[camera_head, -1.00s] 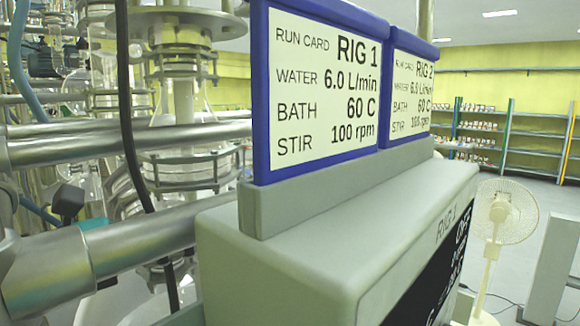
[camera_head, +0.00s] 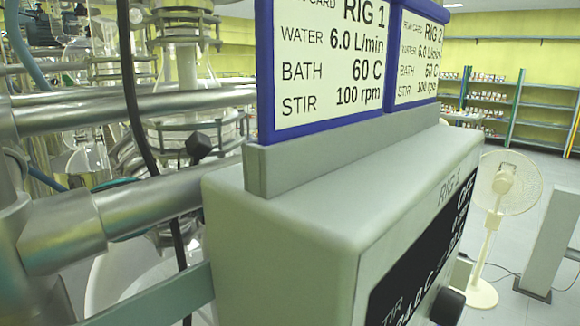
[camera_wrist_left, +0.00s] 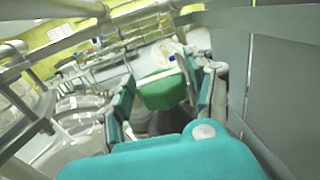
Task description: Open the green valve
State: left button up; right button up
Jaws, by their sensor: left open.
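The green valve handle (camera_wrist_left: 160,90) shows in the left wrist view as a green block. It lies between the two teal-padded fingers of my left gripper (camera_wrist_left: 165,88), or just beyond them. The fingers are apart, one on each side of it. I cannot tell whether either finger touches it. The valve's body and pipe are hidden behind the gripper. Neither gripper shows in the head view, and I cannot make out the green valve there.
A grey control box (camera_head: 300,215) carries the blue-framed Rig 1 card (camera_head: 325,65) and Rig 2 card (camera_head: 415,60). Metal pipes (camera_head: 130,112) and glassware stand at left.

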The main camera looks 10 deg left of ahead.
pick_arm(q)
jog(key=x, duration=0.4)
jog(key=shift+c, duration=0.4)
jog(key=shift+w+d, duration=0.1)
jog(key=c, duration=0.9)
grip_shut()
jog(key=shift+w+d, duration=0.15)
jog(key=shift+f, duration=0.1)
